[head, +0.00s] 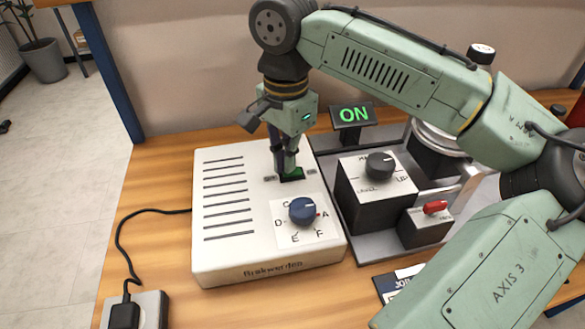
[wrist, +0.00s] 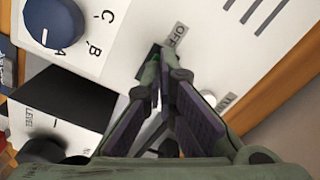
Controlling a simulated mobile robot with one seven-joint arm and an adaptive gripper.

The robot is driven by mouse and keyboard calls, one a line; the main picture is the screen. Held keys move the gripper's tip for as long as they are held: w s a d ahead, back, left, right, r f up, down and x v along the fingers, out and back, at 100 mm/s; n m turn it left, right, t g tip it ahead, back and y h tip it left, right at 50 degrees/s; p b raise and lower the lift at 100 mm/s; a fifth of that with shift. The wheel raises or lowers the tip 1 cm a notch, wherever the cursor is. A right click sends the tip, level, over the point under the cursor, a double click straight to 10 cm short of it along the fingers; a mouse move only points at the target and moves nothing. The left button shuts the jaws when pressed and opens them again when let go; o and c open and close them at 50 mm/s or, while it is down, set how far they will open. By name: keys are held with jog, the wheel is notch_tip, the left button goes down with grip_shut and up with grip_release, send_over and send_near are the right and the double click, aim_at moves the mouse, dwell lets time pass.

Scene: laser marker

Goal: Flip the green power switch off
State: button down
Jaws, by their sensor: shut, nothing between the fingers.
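The green power switch (head: 294,172) sits in a dark slot on top of the white control box (head: 222,262). My gripper (head: 287,170) is shut and points down at the switch, its fingertips at or very near it; I cannot tell whether they touch. In the wrist view, my gripper's tips (wrist: 158,62) come together over the dark slot, beside an OFF label (wrist: 175,38). The fingers hide most of the switch there. A display (head: 353,115) behind the box reads ON in green.
A blue dial (head: 302,211) with letters stands on the box in front of the switch. Black boxes with a dark knob (head: 379,165) and a red switch (head: 435,207) stand to the right. A power strip (head: 152,308) lies at the front left. Bare wood (head: 160,180) shows left of the box.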

jog(key=shift+f, duration=0.35)
jog(key=shift+r, duration=0.1)
notch_tip(320, 180, up, 7)
jog(key=p, duration=0.6)
jog(key=shift+p, duration=0.3)
dwell(0.4)
